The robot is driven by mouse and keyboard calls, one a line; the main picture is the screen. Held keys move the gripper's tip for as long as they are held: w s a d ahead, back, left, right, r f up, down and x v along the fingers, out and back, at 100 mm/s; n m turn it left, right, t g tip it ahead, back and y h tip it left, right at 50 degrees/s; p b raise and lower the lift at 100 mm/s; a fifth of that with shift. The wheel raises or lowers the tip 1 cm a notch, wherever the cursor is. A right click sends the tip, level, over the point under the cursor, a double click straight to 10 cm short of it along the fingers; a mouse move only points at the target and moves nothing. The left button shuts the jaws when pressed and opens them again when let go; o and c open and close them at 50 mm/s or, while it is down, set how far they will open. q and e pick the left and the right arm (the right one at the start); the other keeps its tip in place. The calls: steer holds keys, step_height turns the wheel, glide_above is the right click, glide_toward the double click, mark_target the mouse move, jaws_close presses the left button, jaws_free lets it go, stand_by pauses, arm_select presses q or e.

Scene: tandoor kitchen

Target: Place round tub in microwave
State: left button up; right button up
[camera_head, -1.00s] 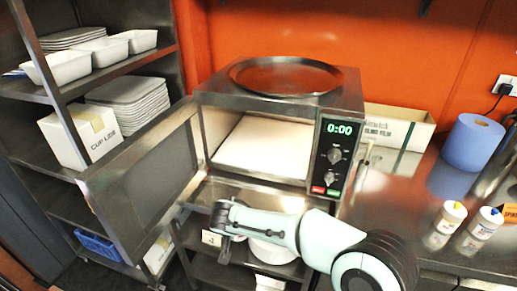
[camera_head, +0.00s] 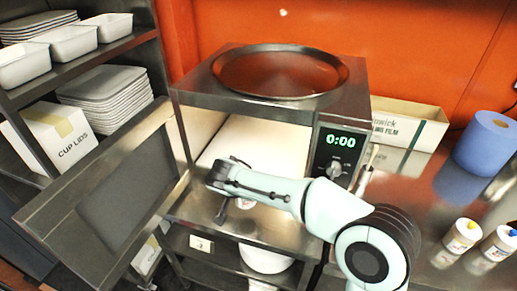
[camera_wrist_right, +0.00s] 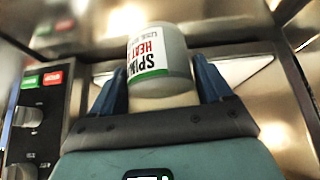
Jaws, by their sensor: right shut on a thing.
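The microwave (camera_head: 205,100) stands on the counter with its door (camera_head: 115,195) swung open to the left. Its pale inner floor (camera_head: 262,143) is visible and looks bare. My right gripper (camera_wrist_right: 158,82) is shut on the round tub (camera_wrist_right: 160,55), a translucent white tub with a green, red and black label, held between its blue fingers. In the head view my right gripper (camera_head: 222,178) is at the front of the microwave opening; the tub is mostly hidden there by my gripper and arm. My left gripper is not in view.
A round metal tray (camera_head: 280,72) lies on top of the microwave. The control panel (camera_head: 338,155) is right of the opening. A film box (camera_head: 408,125), a blue roll (camera_head: 488,145) and two bottles (camera_head: 462,236) are on the counter to the right. Shelves with white trays (camera_head: 110,90) stand left.

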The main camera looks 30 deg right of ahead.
steer(key=w+d+p, duration=0.1)
steer(key=w+d, duration=0.2)
steer(key=w+d+p, duration=0.3)
steer(key=w+d, duration=0.2)
steer(key=shift+w+d+r, duration=0.25)
steer(key=shift+w+d, duration=0.05)
steer(key=shift+d, duration=0.05)
steer(key=shift+w+d+f+p, duration=0.1)
steer(key=shift+w+d+p, duration=0.3)
steer(key=shift+d, duration=0.05)
steer(key=w+d+p, duration=0.2)
steer(key=shift+w+d+f, duration=0.2)
steer(key=shift+w+d, duration=0.15)
steer(key=shift+w+f, duration=0.1)
steer(key=shift+f, duration=0.15)
steer(key=shift+s+r, duration=0.1)
steer(key=shift+s, duration=0.3)
steer(key=shift+f, duration=0.25)
steer(key=o, duration=1.2)
steer(key=shift+r, duration=0.25)
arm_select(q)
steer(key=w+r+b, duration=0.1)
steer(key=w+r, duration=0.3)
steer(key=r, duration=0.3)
arm_select(e)
steer(key=v, duration=0.7)
steer(key=shift+a+r, duration=0.2)
